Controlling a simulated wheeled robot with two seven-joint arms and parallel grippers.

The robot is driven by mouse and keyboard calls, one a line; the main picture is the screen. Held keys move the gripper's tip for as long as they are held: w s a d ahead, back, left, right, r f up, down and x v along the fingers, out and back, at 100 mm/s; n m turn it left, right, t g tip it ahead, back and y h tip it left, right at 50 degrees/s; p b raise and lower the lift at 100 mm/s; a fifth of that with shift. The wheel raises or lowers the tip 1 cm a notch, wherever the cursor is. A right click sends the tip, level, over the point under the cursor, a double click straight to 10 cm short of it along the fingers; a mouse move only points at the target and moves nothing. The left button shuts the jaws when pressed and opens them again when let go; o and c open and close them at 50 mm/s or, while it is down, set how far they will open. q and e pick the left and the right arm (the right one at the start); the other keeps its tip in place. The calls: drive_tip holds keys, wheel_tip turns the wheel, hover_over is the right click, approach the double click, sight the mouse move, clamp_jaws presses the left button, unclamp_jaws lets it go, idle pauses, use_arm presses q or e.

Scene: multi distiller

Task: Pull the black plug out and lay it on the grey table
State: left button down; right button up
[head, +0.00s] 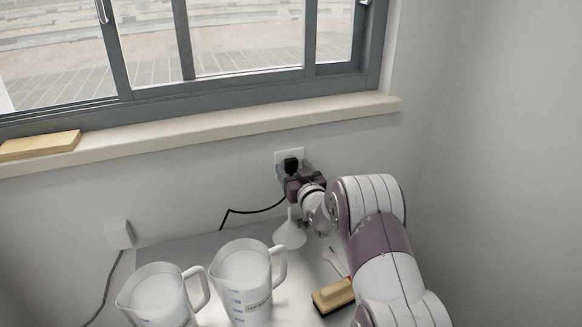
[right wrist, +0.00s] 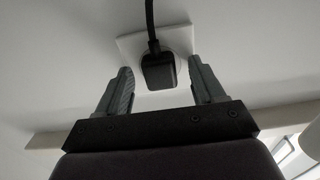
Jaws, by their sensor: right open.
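The black plug (head: 291,164) sits in a white wall socket (head: 280,156) below the window sill. Its black cord (head: 240,212) runs down to the left behind the jugs. In the right wrist view the plug (right wrist: 158,72) is in the white socket plate (right wrist: 128,44), with the cord leaving it. My right gripper (right wrist: 160,85) is open, with one finger on each side of the plug and a gap on both sides. In the head view my right gripper (head: 290,172) is at the socket. The grey table (head: 205,240) stands below. My left gripper is not in view.
Two white measuring jugs (head: 246,290) (head: 158,300) stand on the table's front left. A white funnel (head: 290,235) and a wooden brush (head: 333,296) are near my right arm. A white adapter (head: 119,235) is on the wall at left. The table's back left is bare.

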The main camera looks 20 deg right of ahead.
idle(0.4)
clamp_jaws()
drive_tip(key=shift+s, duration=0.15)
drive_tip(key=shift+s+a, duration=0.15)
drive_tip(key=shift+s, duration=2.7)
